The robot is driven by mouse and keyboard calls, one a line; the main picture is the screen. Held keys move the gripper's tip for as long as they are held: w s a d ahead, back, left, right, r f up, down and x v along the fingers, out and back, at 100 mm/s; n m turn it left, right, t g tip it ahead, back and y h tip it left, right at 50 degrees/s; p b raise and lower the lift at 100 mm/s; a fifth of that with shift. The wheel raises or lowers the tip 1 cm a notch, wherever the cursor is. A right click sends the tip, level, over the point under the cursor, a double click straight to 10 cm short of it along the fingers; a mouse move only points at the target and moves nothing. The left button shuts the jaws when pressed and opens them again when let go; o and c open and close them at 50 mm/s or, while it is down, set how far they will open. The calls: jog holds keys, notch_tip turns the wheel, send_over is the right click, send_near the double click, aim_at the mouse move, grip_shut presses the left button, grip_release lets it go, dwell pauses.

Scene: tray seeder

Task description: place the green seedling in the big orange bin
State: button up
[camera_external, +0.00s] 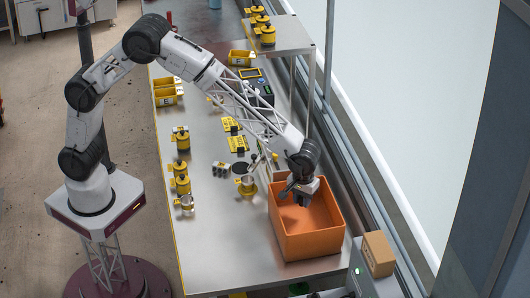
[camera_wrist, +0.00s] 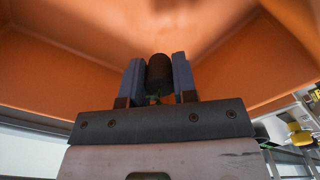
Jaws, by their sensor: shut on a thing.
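The big orange bin (camera_external: 316,243) stands at the near right end of the metal table. My gripper (camera_external: 301,201) is over the bin's opening, pointing down into it. In the wrist view my gripper (camera_wrist: 158,78) is shut on a dark brown plug (camera_wrist: 159,70), with a bit of green showing just below it between the fingers. This looks like the seedling; most of its green part is hidden by the gripper. The orange inner walls of the bin (camera_wrist: 75,62) surround the fingers in the wrist view. The plug appears clear of the walls.
A cardboard box (camera_external: 378,253) sits on a grey unit to the right of the bin. Yellow canisters (camera_external: 181,138), a small metal cup (camera_external: 187,203) and yellow trays (camera_external: 165,92) stand on the table to the left. A raised shelf (camera_external: 283,38) stands farther back.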

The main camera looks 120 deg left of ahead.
aim_at(301, 216)
jog(key=shift+f, duration=2.5)
jog(key=shift+f, duration=0.15)
jog(key=o, duration=0.9)
notch_tip(301, 216, up, 12)
jog(key=shift+r, duration=0.15)
